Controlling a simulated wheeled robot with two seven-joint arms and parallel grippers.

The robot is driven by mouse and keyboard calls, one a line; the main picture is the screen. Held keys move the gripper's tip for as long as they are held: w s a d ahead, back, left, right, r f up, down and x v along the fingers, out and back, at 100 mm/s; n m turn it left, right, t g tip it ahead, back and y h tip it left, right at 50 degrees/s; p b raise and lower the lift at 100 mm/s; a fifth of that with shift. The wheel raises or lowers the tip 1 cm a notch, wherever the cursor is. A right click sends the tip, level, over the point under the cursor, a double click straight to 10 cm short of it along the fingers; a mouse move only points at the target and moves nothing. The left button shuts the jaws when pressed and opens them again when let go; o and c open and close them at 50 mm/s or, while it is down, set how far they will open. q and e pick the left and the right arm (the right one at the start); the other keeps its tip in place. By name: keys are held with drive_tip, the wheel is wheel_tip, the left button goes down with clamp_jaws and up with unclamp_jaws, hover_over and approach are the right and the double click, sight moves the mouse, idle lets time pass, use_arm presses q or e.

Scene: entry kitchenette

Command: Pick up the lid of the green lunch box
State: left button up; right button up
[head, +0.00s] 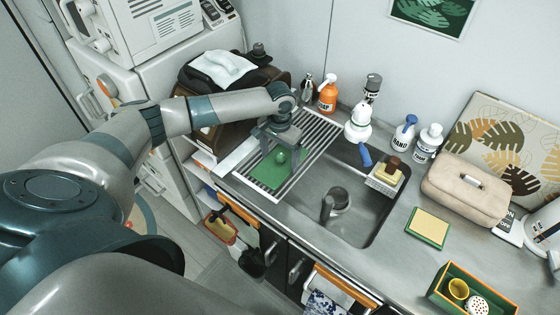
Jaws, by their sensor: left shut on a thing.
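A flat green lid (268,174) with a small round green knob is over the slatted drying rack at the left of the sink. My left gripper (280,153) reaches down from above and is shut on the green lid at its knob; the fingertips are small and partly hidden. I cannot tell whether the lid touches the rack. A green open box (446,297) with an orange rim stands at the lower right, holding a yellow cup and a white perforated piece. My right gripper is not in view.
The drying rack (318,130) adjoins the sink (362,215) and its tap. Soap bottles, including an orange one (327,97), line the wall. A yellow-and-green flat pad (428,227) and a beige case (466,190) lie right of the sink. A brown bread box (214,132) stands behind my left forearm.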

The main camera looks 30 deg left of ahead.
sight(280, 155)
use_arm(q)
drive_tip(key=shift+r, duration=0.1)
drive_tip(key=shift+r+b, duration=0.35)
drive_tip(key=shift+r, duration=0.25)
wheel_tip(280, 155, up, 8)
drive_tip(key=shift+f+b, duration=0.25)
drive_tip(key=shift+b, duration=1)
drive_tip(key=shift+r, duration=0.55)
drive_tip(key=shift+s+d+r, duration=0.1)
drive_tip(key=shift+d, duration=0.45)
drive_tip(key=s+d+r+b, duration=0.2)
drive_tip(key=s+d+b, duration=0.4)
drive_tip(key=s+d, duration=0.7)
drive_tip(key=shift+s+d+r+n, duration=0.25)
drive_tip(key=shift+s+d+n, duration=0.1)
drive_tip(key=shift+d, duration=0.45)
